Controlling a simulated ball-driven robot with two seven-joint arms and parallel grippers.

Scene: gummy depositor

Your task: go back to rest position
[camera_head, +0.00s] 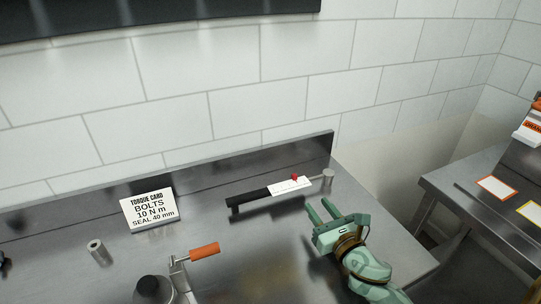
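My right gripper (321,214) is the green one at the lower right of the head view. Its two fingers stand apart, with nothing seen between them, and point up and left over the steel counter (250,240). A torque tool with a black handle and a white scale (270,192) lies up and left of the fingers, apart from them. My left gripper does not show in this view.
A torque card (149,209) stands at the left. A small metal cylinder (98,251) and an orange-handled crank (204,252) on a device are nearer. A second steel table (465,190) with bordered cards stands right, across a gap.

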